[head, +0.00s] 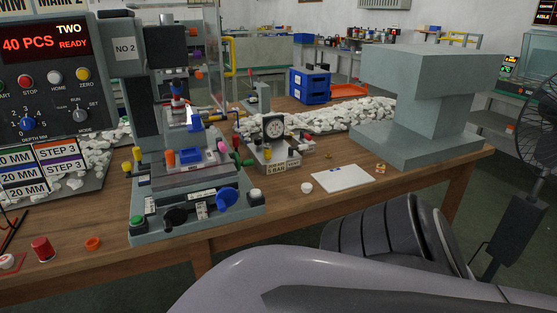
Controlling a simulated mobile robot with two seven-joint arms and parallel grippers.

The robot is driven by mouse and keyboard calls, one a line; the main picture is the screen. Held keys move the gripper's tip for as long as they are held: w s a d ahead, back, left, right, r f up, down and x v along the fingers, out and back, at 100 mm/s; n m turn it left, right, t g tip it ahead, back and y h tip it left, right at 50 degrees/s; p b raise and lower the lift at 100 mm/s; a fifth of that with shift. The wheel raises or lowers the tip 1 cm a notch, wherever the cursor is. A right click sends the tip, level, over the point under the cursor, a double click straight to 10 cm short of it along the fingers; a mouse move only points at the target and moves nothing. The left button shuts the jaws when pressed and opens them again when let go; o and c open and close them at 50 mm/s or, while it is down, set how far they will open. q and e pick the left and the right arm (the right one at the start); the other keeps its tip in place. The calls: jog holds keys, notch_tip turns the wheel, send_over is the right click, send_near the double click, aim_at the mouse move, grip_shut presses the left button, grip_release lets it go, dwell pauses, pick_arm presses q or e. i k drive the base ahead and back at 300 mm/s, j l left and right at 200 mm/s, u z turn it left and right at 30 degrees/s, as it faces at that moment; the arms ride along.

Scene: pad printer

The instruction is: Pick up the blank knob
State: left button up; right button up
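Two small white round pieces could be the blank knob, and I cannot tell which it is. One white piece (307,187) stands on the wooden bench beside a white sheet. The other white piece (6,262) sits at the far left edge, inside a red outline, and is partly cut off. Neither of my grippers shows in the head view. A large grey and black part of my own body fills the bottom right, clear of both white pieces.
The pad printer (198,213) stands on the bench (283,200) at centre left, with a gauge unit (273,150) to its right. A red cylinder (42,249) and orange ring (93,243) lie front left. A grey block-shaped stand (425,100) occupies the right.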

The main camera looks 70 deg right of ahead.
aim_at(306, 188)
jog(key=z, duration=2.5)
jog(key=i+l+u, duration=0.3)
jog(key=i+l, duration=0.15)
jog(key=l, duration=0.15)
jog(key=i+l+u, duration=0.1)
jog(key=l, duration=0.25)
jog(key=i+l+u, duration=0.15)
jog(key=i+l, duration=0.15)
jog(key=i+l+u, duration=0.15)
jog(key=l, duration=0.3)
